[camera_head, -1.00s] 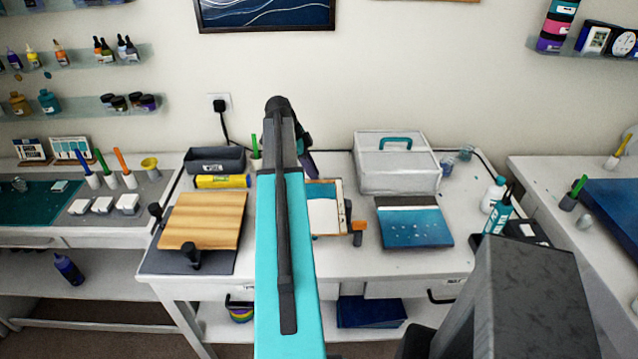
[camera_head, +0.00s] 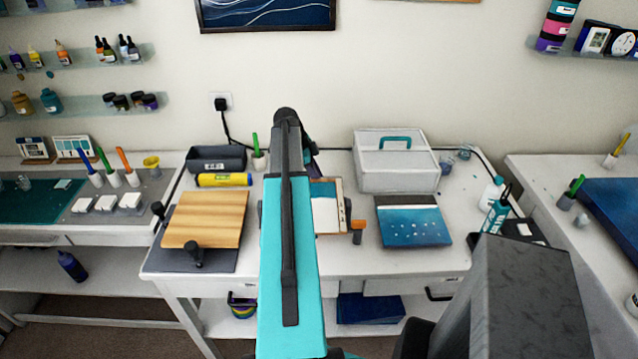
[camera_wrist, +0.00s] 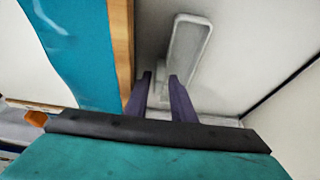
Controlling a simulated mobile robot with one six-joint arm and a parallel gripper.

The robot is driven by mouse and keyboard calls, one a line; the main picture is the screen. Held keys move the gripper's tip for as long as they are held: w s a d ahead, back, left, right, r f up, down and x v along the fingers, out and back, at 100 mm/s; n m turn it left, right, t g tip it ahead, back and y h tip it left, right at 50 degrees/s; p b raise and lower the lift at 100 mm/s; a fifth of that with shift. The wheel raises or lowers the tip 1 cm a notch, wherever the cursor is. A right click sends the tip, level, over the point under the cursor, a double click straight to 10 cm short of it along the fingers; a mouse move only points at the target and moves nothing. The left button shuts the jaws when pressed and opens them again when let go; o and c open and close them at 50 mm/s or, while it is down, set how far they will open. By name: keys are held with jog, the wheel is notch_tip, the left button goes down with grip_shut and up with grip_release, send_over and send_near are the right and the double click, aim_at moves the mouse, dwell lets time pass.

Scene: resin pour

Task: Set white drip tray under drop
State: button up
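The white drip tray (camera_wrist: 188,45) is a long, narrow, pale tray with a raised rim, seen in the wrist view just beyond my fingers. It lies beside the wooden edge of a blue-and-white panel (camera_wrist: 75,45). My gripper (camera_wrist: 160,75) has two purple fingers with a gap between them. The fingertips are at the near end of the tray, and the right finger overlaps it in the picture. I cannot tell if they touch it. In the head view the arm hides the tray and most of the gripper; the panel (camera_head: 326,212) shows right of the arm.
An orange clamp (camera_head: 359,227) sits at the panel's right. A blue painted board (camera_head: 413,226) and a white toolbox (camera_head: 396,162) stand further right. A wooden board (camera_head: 203,220), yellow roll (camera_head: 223,180) and dark bin (camera_head: 216,160) are left of the arm.

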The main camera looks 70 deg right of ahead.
grip_shut()
jog(key=shift+r, duration=0.1)
notch_tip(320, 180, up, 8)
jog(key=b, duration=0.3)
jog(key=shift+r, duration=0.95)
